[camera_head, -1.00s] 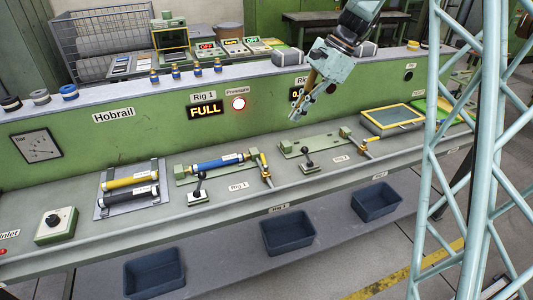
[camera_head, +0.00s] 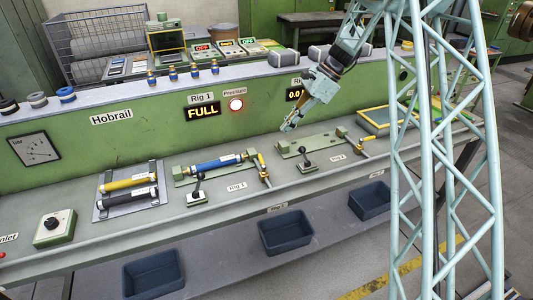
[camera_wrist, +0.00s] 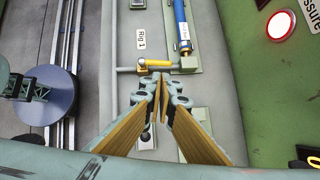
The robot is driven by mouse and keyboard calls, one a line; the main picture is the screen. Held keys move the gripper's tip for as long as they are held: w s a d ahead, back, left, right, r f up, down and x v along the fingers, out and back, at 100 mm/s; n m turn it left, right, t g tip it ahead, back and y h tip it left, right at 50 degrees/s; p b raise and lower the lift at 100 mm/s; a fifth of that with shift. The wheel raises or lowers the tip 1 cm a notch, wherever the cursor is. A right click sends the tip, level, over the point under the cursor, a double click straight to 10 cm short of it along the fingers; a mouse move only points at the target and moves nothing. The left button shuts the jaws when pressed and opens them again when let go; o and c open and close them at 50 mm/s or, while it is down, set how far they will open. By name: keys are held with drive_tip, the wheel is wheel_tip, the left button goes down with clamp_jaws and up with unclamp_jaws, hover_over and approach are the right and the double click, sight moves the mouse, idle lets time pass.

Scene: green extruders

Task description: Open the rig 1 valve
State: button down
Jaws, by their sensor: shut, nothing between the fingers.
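The rig 1 valve (camera_head: 262,167) has a yellow handle and sits at the right end of the rig 1 fixture, beside a blue cylinder (camera_head: 218,163). In the wrist view the valve's yellow handle (camera_wrist: 157,63) lies roughly along its short pipe, just beyond my fingertips. The blue cylinder also shows there (camera_wrist: 182,25). My gripper (camera_head: 288,127) is above the bench, up and to the right of the valve. In the wrist view my gripper (camera_wrist: 158,80) is shut and empty, apart from the handle.
A black-knobbed lever (camera_head: 198,187) stands left of the valve, and another lever (camera_head: 307,160) stands right of it. The bench front near the valve is clear.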

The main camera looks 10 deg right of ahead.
sight(262, 159)
idle(0.3)
drive_tip(key=b+x, duration=0.2)
drive_tip(key=x, duration=1.2)
drive_tip(key=shift+a, duration=0.15)
idle(0.5)
drive_tip(key=shift+w+a+f+n+g+p, duration=0.2)
drive_tip(key=shift+a+n+g+p, duration=0.35)
drive_tip(key=shift+n+p, duration=0.45)
drive_tip(key=shift+s+f+n+g, duration=0.15)
drive_tip(key=shift+n+g, duration=0.1)
drive_tip(key=shift+n, duration=0.15)
drive_tip(key=shift+a, duration=0.1)
drive_tip(key=shift+s+d+f, duration=0.1)
drive_tip(key=shift+s+d, duration=0.15)
drive_tip(key=shift+s+d+p, duration=0.15)
drive_tip(key=shift+d+p, duration=0.15)
